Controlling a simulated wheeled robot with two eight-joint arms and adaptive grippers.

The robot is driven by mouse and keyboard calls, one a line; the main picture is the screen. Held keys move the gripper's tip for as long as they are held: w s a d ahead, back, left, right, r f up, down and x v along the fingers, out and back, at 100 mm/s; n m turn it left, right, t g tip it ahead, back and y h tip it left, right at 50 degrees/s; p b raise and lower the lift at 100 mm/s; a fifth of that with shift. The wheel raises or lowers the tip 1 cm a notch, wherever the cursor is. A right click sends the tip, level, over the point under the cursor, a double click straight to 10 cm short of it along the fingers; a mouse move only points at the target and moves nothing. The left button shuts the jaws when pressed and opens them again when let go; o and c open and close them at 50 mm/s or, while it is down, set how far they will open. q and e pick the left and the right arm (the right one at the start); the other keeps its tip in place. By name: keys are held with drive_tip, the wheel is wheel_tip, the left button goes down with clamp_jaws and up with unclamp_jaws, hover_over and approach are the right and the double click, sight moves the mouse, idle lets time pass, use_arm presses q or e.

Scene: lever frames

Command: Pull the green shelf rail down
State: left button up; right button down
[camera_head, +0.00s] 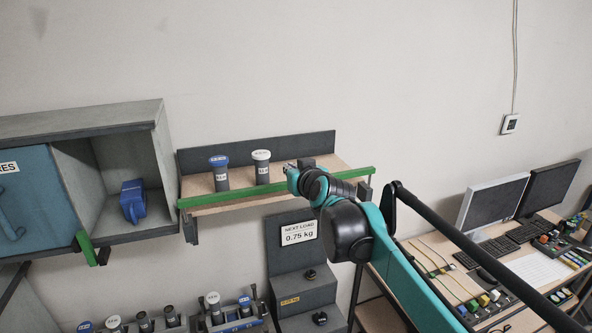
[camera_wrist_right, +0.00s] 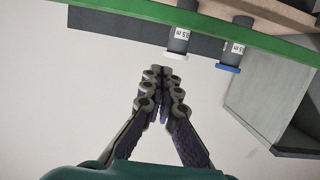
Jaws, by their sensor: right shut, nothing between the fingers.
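The green shelf rail (camera_head: 240,193) runs along the front edge of the wooden wall shelf (camera_head: 205,187). In the right wrist view the rail (camera_wrist_right: 200,32) crosses the top of the picture, which appears upside down. My right gripper (camera_head: 288,169) is in front of the shelf, overlapping the rail's right half in the head view. In the wrist view its fingertips (camera_wrist_right: 160,72) are together with nothing between them, apart from the rail in the picture. My right arm hides part of the rail. My left gripper is not in view.
A blue-lidded jar (camera_head: 220,176) and a white-lidded jar (camera_head: 262,168) stand on the shelf. A grey cabinet (camera_head: 150,115) with a blue door is at left. A "0.75 kg" sign (camera_head: 299,233) is below the shelf. A desk with monitors (camera_head: 495,207) is at right.

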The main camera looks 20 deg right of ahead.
drive_tip(key=w+f, duration=0.1)
drive_tip(key=f+p, duration=0.1)
drive_tip(key=f, duration=0.1)
drive_tip(key=w+f, duration=0.1)
drive_tip(key=shift+w+f, duration=0.3)
drive_tip(key=shift+f, duration=0.05)
drive_tip(key=shift+f, duration=0.1)
wheel_tip(320, 180, down, 8)
drive_tip(key=b, duration=0.5)
drive_tip(key=shift+s+b, duration=0.15)
drive_tip(key=shift+b, duration=0.25)
drive_tip(key=shift+a, duration=0.1)
